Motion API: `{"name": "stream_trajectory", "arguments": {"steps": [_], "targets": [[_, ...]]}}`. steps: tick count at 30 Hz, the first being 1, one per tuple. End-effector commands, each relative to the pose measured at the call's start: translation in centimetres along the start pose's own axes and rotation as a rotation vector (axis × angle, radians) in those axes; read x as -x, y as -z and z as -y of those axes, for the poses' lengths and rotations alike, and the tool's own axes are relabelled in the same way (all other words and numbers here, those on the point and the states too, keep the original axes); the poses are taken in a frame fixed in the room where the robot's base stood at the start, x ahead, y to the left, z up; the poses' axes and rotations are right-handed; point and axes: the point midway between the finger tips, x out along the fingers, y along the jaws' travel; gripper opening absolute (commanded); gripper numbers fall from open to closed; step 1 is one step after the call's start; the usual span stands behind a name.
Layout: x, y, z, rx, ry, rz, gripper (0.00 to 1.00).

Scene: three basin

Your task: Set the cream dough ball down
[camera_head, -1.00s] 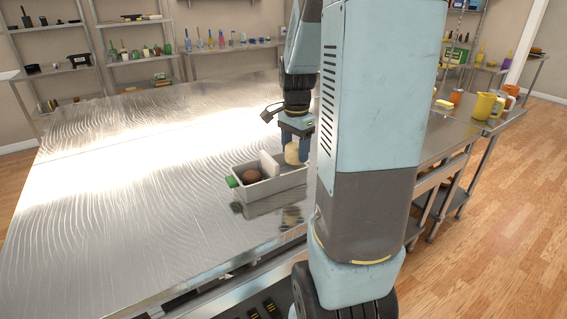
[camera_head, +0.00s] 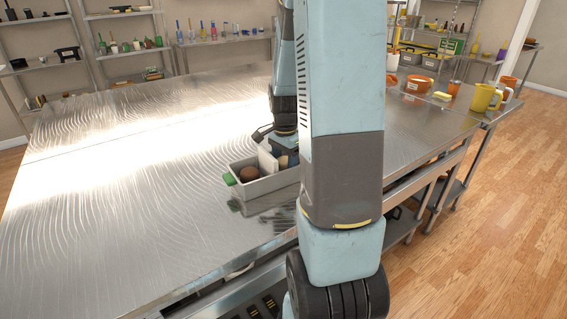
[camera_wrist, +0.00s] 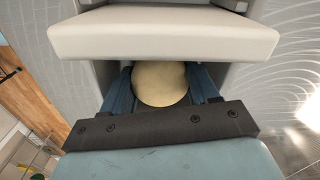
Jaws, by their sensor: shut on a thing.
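The cream dough ball (camera_wrist: 160,84) is between the two blue fingers of my gripper (camera_wrist: 161,92) in the wrist view, and the fingers are shut on it. In the head view my gripper (camera_head: 287,160) is down at the right part of a grey basin (camera_head: 268,188), partly behind my arm. The ball cannot be made out clearly there. In the wrist view grey basin walls lie on both sides of the fingers. Whether the ball touches the basin floor is hidden.
A green item (camera_head: 229,179) is at the basin's left end. The metal table (camera_head: 120,190) is clear leftward.

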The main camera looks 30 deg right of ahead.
Motion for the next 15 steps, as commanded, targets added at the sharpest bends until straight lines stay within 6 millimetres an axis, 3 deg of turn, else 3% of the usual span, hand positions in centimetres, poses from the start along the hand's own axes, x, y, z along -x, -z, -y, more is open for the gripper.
{"name": "stream_trajectory", "arguments": {"steps": [8,9,12,15], "targets": [[-0.05,0.07,-0.02,-0.001,0.001,-0.001,0.27],[-0.11,0.05,-0.01,-0.001,0.001,0.0,0.6],[-0.08,0.0,0.02,0.0,0.001,-0.001,0.7],[-0.07,-0.05,0.05,0.002,0.001,-0.001,0.7]]}}
